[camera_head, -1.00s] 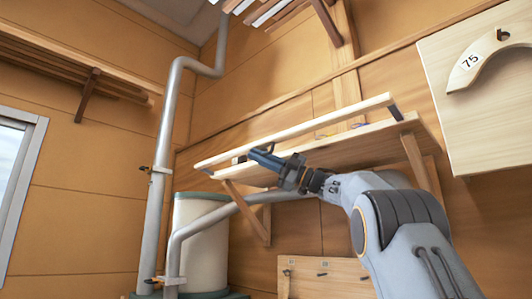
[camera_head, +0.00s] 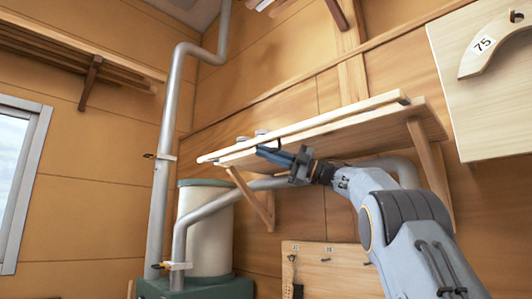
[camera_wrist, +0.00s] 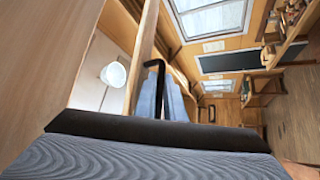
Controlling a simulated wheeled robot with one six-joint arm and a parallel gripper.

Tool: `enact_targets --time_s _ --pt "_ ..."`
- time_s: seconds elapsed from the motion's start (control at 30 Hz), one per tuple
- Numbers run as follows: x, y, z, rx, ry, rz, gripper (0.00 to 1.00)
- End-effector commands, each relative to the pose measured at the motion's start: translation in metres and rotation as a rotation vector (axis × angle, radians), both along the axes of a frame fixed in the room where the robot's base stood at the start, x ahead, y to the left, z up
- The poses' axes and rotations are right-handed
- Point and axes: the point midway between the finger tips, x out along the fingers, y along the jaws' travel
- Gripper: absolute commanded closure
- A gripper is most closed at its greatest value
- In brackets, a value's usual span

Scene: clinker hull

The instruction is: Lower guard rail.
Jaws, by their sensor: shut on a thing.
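The guard rail (camera_head: 345,117) is a long pale wooden bar along the front of the wall shelf (camera_head: 405,126). It now lies low, close to the shelf's front edge. My gripper (camera_head: 270,153) is at the rail's underside, left of its middle, with its blue fingers shut. The exact grip is partly hidden by the fingers.
Small grey items (camera_head: 262,132) show behind the rail on the shelf. A wooden brace (camera_head: 252,197) supports the shelf. A grey pipe (camera_head: 166,150) and a pale tank (camera_head: 211,240) stand to the left.

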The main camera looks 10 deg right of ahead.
Motion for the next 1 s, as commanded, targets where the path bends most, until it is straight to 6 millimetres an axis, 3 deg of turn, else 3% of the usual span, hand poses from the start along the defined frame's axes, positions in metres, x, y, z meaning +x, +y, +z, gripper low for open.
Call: enact_targets --time_s 0.37,0.4,0.43,0.73,1.0 --pt "0.002 -0.001 -0.005 -0.002 0.006 0.001 1.0" --pt "0.002 -0.001 -0.005 -0.002 0.006 0.001 0.86" --pt "0.002 -0.001 -0.005 -0.002 0.006 0.001 0.83" --pt "0.001 -0.002 -0.004 -0.001 0.002 0.0 0.83" --pt "-0.008 -0.033 -0.019 -0.001 0.003 -0.003 0.83"
